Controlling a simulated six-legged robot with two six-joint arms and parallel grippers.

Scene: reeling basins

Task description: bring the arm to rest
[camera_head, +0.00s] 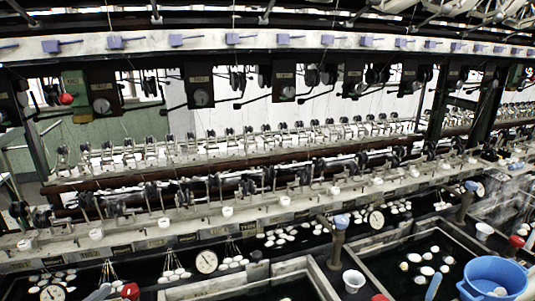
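Neither of my grippers can be made out in the head view. A small grey piece shows at the bottom edge left of centre, and a thin grey-green piece at the bottom right. Both are cut off by the frame, and I cannot tell what they are.
A long reeling machine with rows of small reels (270,140) crosses the view. In front are dark water basins (410,265) with white cocoons (415,257). A blue tub (493,277) stands at the lower right, with a white cup (353,280) left of it. Round dials (206,261) line the basins.

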